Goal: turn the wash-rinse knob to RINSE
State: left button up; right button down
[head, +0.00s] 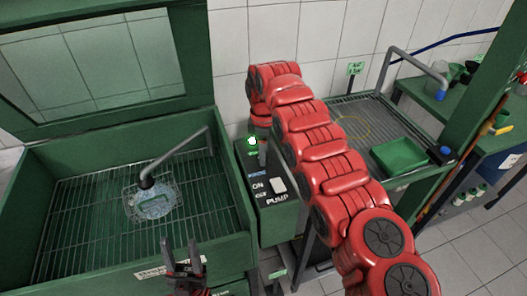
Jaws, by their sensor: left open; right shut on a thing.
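The green control box (281,219) stands just right of the washer tub, with PUMP and ON lettering and a white switch (278,185) on top. My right arm reaches over it from the lower right. My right gripper (262,152) points down at the back of the box and is shut, apparently on the wash-rinse knob. The knob is hidden by the gripper, so its setting cannot be read. Small lettering (257,175) in front of it is too small to read surely. My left gripper (182,255) is open and empty at the tub's front edge.
The green washer tub (235,217) has its lid (190,60) raised. A wire basket (150,201) sits on its rack under a bent spout (180,155). A green light (252,141) glows beside my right gripper. A draining table with a green tray (399,156) stands right.

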dwell(0.4)
jog(key=shift+c, duration=1.4)
grip_release()
jog(key=shift+r, duration=0.35)
notch_tip(320, 180, up, 4)
jog(key=shift+a+f+p, duration=0.1)
jog(key=shift+f+p, duration=0.05)
jog(key=shift+p, duration=0.3)
notch_tip(320, 180, up, 13)
jog(key=p, duration=1.2)
jog(key=shift+p, duration=0.4)
